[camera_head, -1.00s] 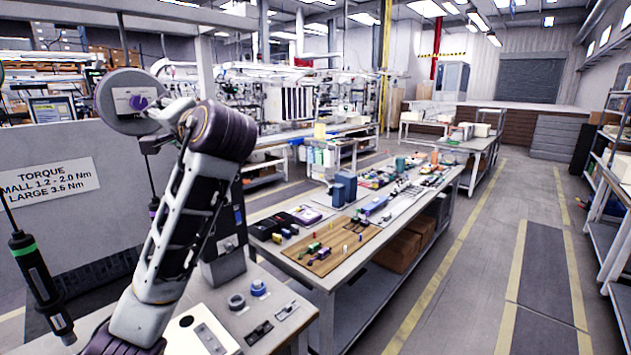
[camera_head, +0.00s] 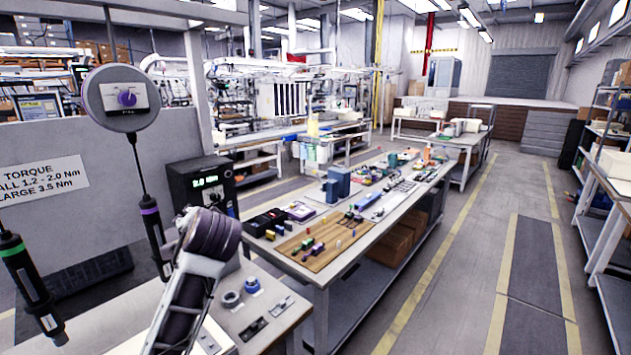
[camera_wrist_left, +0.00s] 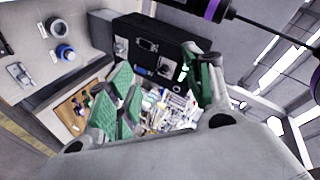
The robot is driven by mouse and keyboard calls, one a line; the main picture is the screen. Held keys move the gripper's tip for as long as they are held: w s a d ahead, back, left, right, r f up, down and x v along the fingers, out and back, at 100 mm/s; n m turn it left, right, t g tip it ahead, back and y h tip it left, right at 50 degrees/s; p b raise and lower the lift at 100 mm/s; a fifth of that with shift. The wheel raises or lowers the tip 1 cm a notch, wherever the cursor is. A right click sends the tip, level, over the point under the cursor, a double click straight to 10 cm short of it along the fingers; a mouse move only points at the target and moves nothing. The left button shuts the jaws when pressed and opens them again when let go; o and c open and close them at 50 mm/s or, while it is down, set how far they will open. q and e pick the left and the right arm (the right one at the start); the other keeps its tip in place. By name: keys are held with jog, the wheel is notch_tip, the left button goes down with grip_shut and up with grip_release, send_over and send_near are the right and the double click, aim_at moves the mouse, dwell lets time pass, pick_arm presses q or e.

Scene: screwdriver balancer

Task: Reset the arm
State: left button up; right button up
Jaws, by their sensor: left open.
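My left arm (camera_head: 199,265) rises from the bottom of the head view, bent, with its dark purple joint in front of the black controller. My left gripper (camera_wrist_left: 160,80) shows in the left wrist view, open and empty, with green-padded fingers apart. It is hidden in the head view. The round balancer (camera_head: 122,98) with a purple knob hangs at upper left, clear of my arm. A purple-banded screwdriver (camera_head: 153,232) hangs below it, partly hidden lower down by my arm; it also shows in the left wrist view (camera_wrist_left: 214,10). My right gripper is out of view.
A green-banded screwdriver (camera_head: 31,290) hangs at lower left. The black controller (camera_head: 203,184) with a lit display stands on the near bench (camera_head: 277,328), beside tape rolls (camera_head: 231,299). A torque sign (camera_head: 40,188) is on the grey panel. A cluttered workbench stands beyond; the aisle is clear.

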pick_arm(q)
jog(key=s+d+f+g+h, duration=0.1)
jog(key=s+f+g+h, duration=0.1)
jog(key=s+f, duration=0.6)
jog(key=s+d+f+g+h, duration=0.15)
jog(key=s+f, duration=0.25)
jog(key=f, duration=0.8)
jog(key=s+d+f+g+h, duration=0.25)
jog(key=s+f, duration=0.35)
jog(key=f, duration=0.5)
jog(key=s+d+f+n+g+h, duration=0.1)
jog(key=s+f, duration=0.2)
jog(key=s, duration=0.3)
jog(key=s+f+n+g+h, duration=0.1)
jog(key=s+f, duration=0.3)
jog(key=s, duration=0.2)
notch_tip(320, 180, down, 32)
jog(key=s+f+g, duration=0.1)
jog(key=s, duration=0.1)
jog(key=s+a+f, duration=0.2)
jog(key=s+f, duration=0.7)
jog(key=s, duration=0.2)
jog(key=s+a+f+g, duration=0.1)
jog(key=s+a+f, duration=0.1)
jog(key=s+f, duration=0.8)
jog(key=shift+s, duration=0.7)
